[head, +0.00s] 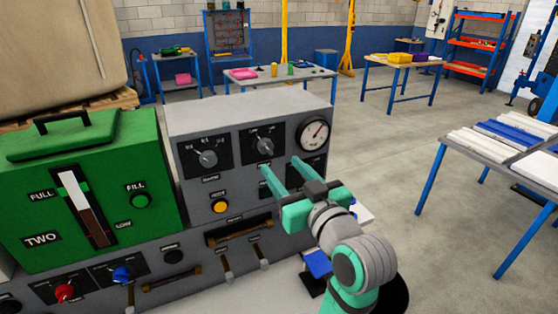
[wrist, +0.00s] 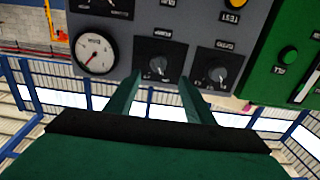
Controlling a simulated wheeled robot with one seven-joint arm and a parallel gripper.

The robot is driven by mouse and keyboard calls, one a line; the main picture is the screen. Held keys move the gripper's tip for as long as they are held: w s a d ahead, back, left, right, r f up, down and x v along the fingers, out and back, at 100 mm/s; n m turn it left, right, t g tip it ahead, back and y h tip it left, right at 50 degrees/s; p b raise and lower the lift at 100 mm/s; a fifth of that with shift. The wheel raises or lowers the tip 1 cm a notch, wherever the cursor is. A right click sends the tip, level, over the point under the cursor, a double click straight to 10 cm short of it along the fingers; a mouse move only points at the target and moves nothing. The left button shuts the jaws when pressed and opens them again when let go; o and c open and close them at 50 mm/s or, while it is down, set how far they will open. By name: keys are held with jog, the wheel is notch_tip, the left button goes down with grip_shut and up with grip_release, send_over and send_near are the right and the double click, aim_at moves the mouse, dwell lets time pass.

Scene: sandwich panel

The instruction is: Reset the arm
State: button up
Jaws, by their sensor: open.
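My arm reaches in from the lower right in the head view. My gripper (head: 282,168) is open, its two teal fingers apart and pointing at the front of the grey control panel (head: 185,180). In the wrist view my gripper (wrist: 160,84) shows a clear gap between its fingertips, with a dark rotary knob (wrist: 157,66) beyond that gap. The same knob (head: 265,146) sits just above the fingertips in the head view. Nothing is held. I cannot tell how far the fingertips are from the panel.
A second knob (head: 206,158), a round gauge (head: 314,133) and an orange button (head: 219,206) are on the panel. Levers (head: 227,269) stick out below. A green box (head: 100,165) stands at left. A table with boards (head: 486,147) is at right; open floor lies between.

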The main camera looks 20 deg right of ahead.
jog(key=shift+s, duration=0.85)
jog(key=shift+f, duration=0.1)
jog(key=a+f+m+h, duration=0.1)
jog(key=a+f+m, duration=0.1)
jog(key=f, duration=0.7)
jog(key=a+f+m+h, duration=0.1)
jog(key=a+f, duration=0.2)
jog(key=f, duration=0.6)
jog(key=s+a+f+m+g+h, duration=0.1)
jog(key=s+a+f, duration=0.25)
jog(key=f, duration=0.35)
jog(key=s+a+f+g, duration=0.1)
jog(key=s+a+f, duration=0.1)
jog(key=s+f, duration=0.35)
jog(key=s+a+f+n, duration=0.1)
jog(key=s+a+f, duration=0.2)
jog(key=s, duration=0.5)
jog(key=s+a+f+n+y, duration=0.1)
jog(key=s+a+f, duration=0.1)
jog(key=s+a, duration=0.3)
jog(key=s+a+f+n+y, duration=0.1)
jog(key=s+a+f, duration=0.2)
jog(key=s, duration=0.9)
jog(key=shift+s+a+f+g, duration=0.3)
jog(key=shift+a+f, duration=0.05)
jog(key=shift+a, duration=0.05)
